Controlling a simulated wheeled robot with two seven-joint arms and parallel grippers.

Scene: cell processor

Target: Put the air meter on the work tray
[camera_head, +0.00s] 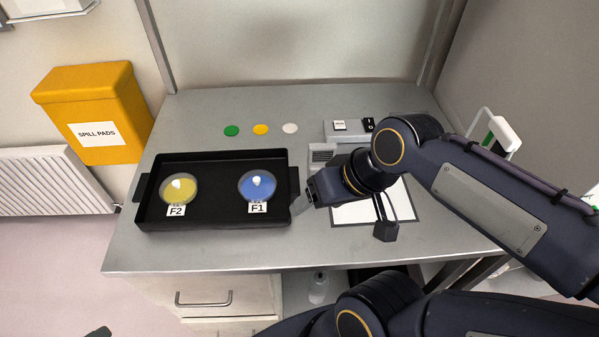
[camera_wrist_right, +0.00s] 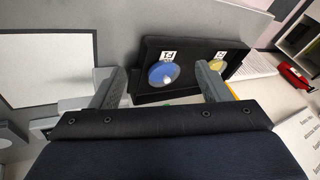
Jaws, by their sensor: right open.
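A small grey box with a slotted face (camera_head: 322,155) sits behind my right gripper on the bench; it may be the air meter, but I cannot be sure. The black tray (camera_head: 225,159), likely the work tray, lies on the left of the bench. My right gripper (camera_head: 303,201) is at the tray's right end. In the right wrist view my right gripper (camera_wrist_right: 160,86) is open, with nothing held between its fingers. The black tray (camera_wrist_right: 150,48) shows beyond the fingers. A small dark part at the bottom left edge may be my left gripper (camera_head: 98,332); its jaws cannot be made out.
The tray holds a yellow dish (camera_head: 179,188) and a blue dish (camera_head: 257,186). A dark-edged white pad (camera_head: 350,213) lies under my right arm. A switch box (camera_head: 343,130) and three coloured discs (camera_head: 261,129) are at the back. The front bench strip is clear.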

